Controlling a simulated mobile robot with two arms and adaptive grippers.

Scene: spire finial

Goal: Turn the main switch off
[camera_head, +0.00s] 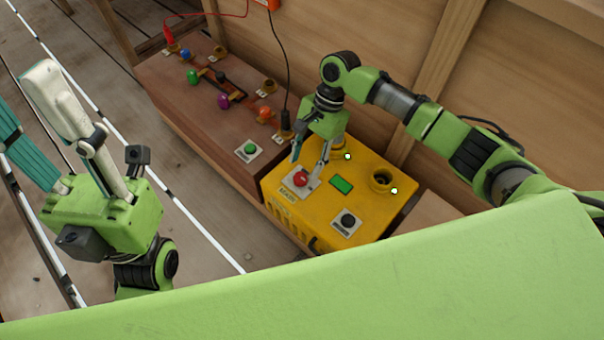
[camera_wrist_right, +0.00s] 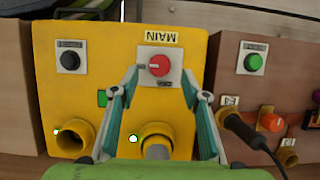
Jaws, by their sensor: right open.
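The main switch (camera_head: 301,179) is a red round knob on a white plate marked MAIN, on the yellow box. It also shows in the right wrist view (camera_wrist_right: 160,65), label upside down; the small position marks are too small to read. My right gripper (camera_head: 309,163) is open above the knob. In the right wrist view its fingertips (camera_wrist_right: 158,78) stand apart, one on each side of the knob's near edge; I cannot tell whether they touch it. My left gripper (camera_head: 25,92) is at the far left, open and empty, away from the box.
The yellow box (camera_head: 285,212) also carries a black button (camera_head: 348,220), a green display (camera_head: 341,184) and round sockets (camera_head: 382,180). A brown console (camera_head: 180,110) with a green button (camera_head: 250,149), coloured knobs and cables adjoins it. A wooden wall (camera_head: 330,30) stands behind.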

